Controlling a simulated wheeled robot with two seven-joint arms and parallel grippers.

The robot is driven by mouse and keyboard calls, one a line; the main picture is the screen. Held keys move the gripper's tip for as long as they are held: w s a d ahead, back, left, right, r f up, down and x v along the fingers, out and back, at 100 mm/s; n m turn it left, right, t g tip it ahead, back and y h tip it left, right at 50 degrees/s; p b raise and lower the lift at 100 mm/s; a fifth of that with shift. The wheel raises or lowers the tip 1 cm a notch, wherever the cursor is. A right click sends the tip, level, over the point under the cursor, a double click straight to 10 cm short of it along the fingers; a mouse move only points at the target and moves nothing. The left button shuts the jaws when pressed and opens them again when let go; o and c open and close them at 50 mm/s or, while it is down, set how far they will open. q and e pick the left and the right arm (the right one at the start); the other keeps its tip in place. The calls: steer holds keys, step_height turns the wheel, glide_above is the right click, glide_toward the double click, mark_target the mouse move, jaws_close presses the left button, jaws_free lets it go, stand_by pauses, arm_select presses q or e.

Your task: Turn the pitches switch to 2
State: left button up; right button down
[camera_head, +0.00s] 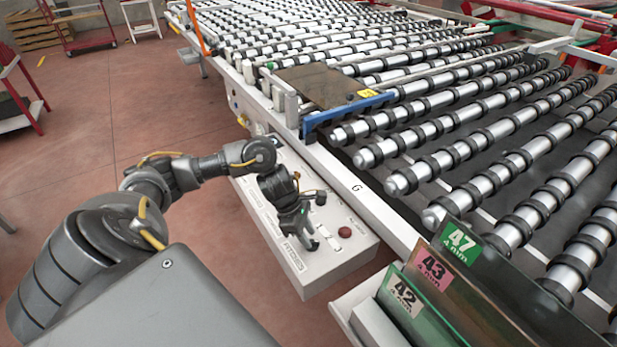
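A long pale control box (345,262) with several knobs and buttons on its top is fixed along the near side of the roller conveyor. My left gripper (311,237) is over the top of this box, close to its front end. Its fingers look parted, with nothing seen between them. A dark knob (320,199) shows just behind and right of the gripper. The gripper and wrist hide part of the panel. My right gripper is not in view.
A red round button (345,232) and a small white switch (330,243) are close to the gripper. The roller conveyor (430,165) fills the right. Glass sheets with labels 42, 43 and 47 (460,240) stand at the front right. The red floor (110,130) at left is open.

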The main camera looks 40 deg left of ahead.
arm_select(q)
steer(key=shift+w+d+f, duration=0.15)
steer(key=shift+d+f, duration=0.05)
steer(key=shift+f, duration=0.45)
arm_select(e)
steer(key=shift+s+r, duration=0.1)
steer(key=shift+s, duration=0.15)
arm_select(q)
jaws_close()
